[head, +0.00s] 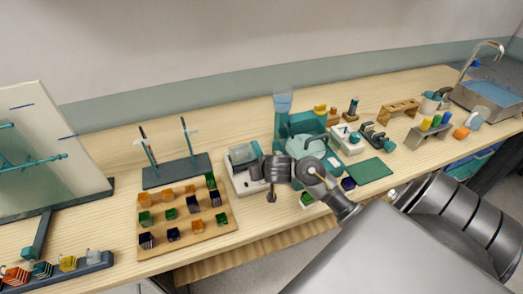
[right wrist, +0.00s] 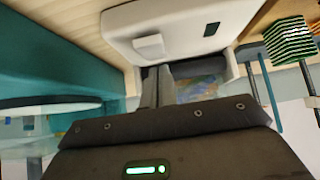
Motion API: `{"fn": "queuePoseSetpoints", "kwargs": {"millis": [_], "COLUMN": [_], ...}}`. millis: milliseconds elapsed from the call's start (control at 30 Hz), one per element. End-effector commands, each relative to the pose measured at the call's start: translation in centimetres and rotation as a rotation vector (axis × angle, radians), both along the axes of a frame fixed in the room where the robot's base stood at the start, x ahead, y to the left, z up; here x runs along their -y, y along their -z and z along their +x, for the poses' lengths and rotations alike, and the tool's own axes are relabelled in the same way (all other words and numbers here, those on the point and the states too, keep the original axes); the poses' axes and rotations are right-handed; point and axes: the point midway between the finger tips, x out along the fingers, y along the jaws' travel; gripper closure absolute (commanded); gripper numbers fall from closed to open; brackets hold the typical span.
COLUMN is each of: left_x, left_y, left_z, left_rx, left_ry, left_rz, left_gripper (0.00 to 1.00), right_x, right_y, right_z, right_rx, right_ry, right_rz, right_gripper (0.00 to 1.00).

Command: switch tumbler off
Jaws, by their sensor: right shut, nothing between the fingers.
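The tumbler, a white-based machine with a teal and clear top (head: 242,158), stands on the bench in the middle of the head view. In the right wrist view its white housing (right wrist: 185,22) fills the top centre. It carries a raised pale tab (right wrist: 150,46) and a small dark rectangle (right wrist: 211,29); which of these is the switch I cannot tell. My right gripper (head: 271,197) is shut and empty, beside the tumbler's front right. Its fingers also show in the right wrist view (right wrist: 158,78), tips close to the housing edge; contact is unclear. My left gripper is not in view.
A wooden board (head: 187,222) with several coloured cubes lies left of the tumbler. A rod stand (head: 177,171) is behind the board. A teal machine (head: 305,130) stands behind my right gripper. A green mat (head: 367,171) lies to the right.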

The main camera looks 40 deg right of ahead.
Motion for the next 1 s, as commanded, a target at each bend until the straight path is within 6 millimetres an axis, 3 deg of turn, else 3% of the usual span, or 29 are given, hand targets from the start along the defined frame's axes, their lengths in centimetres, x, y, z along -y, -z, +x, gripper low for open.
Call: {"fn": "queuePoseSetpoints", "kwargs": {"millis": [167, 367, 700, 1000], "left_x": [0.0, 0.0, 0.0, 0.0], "left_y": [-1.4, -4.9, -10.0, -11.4], "left_z": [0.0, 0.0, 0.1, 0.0], "left_rx": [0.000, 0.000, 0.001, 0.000], "left_ry": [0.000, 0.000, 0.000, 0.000], "left_rz": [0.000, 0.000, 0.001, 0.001], "left_gripper": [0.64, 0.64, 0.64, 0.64], "right_x": [0.0, -0.1, -1.6, -2.1], "right_y": [-1.3, -4.7, -10.3, -11.9], "right_z": [0.1, 0.5, -3.5, -5.0], "right_rx": [0.000, -0.001, -0.001, 0.001], "right_ry": [0.000, -0.004, -0.006, -0.006], "right_rz": [0.001, 0.000, 0.004, 0.001], "right_gripper": [1.00, 1.00, 1.00, 1.00]}}
